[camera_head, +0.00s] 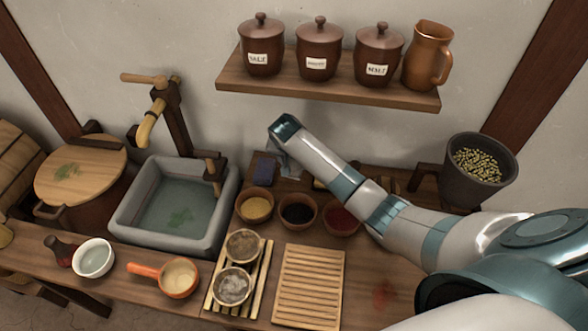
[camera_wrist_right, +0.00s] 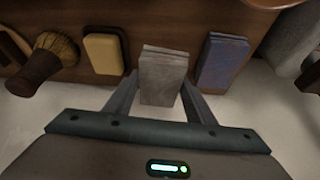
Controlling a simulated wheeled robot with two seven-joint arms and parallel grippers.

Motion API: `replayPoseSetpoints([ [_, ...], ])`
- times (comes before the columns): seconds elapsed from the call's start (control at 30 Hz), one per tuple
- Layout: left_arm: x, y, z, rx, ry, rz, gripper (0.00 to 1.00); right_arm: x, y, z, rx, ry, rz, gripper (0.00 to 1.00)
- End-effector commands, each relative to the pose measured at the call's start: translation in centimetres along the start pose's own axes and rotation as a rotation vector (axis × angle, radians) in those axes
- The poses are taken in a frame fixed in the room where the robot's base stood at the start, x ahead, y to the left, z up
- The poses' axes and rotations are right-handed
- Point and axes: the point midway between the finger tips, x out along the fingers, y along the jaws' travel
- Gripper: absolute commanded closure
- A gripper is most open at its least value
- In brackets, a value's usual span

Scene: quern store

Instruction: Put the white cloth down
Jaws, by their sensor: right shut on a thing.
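The white cloth (camera_wrist_right: 162,74), a folded pale grey-looking block, is between the two fingers of my right gripper (camera_wrist_right: 160,98) in the wrist view. The fingers are shut on its sides. In the head view my right arm reaches in from the right over the counter's back, and its gripper (camera_head: 288,162) points down beside a blue folded cloth (camera_head: 265,168). The wrist and forearm hide most of the gripper and the white cloth there. Whether the cloth touches the counter is unclear. My left gripper is not in view.
In the wrist view, the blue cloth (camera_wrist_right: 222,60) is close right of the white one; a yellow block (camera_wrist_right: 103,54) and brush (camera_wrist_right: 48,62) are left. Bowls of yellow (camera_head: 255,208), black (camera_head: 298,212) and red (camera_head: 340,219) stuff stand in front. A shelf (camera_head: 320,88) hangs above.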

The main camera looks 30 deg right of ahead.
Motion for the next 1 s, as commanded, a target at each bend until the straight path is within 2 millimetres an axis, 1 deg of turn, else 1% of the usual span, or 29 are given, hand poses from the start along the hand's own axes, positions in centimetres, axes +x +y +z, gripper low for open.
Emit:
replayPoseSetpoints([
  [0.23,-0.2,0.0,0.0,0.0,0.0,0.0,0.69,0.2,0.0,0.1,0.0,-0.001,0.001,0.68],
  [0.4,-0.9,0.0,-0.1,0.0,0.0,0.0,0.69,1.8,0.1,0.9,-0.002,-0.003,0.004,0.68],
  [0.5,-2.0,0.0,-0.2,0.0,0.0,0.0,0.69,2.3,0.1,1.1,-0.001,-0.002,0.004,0.68],
  [0.6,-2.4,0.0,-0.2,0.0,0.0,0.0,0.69,2.9,0.1,1.3,-0.001,-0.001,0.003,0.68],
  [0.7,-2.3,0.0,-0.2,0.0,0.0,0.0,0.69,3.3,0.1,1.4,0.0,0.0,0.002,0.68],
  [1.0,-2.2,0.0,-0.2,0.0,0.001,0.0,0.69,3.5,0.1,1.5,-0.001,0.0,0.001,0.68],
])
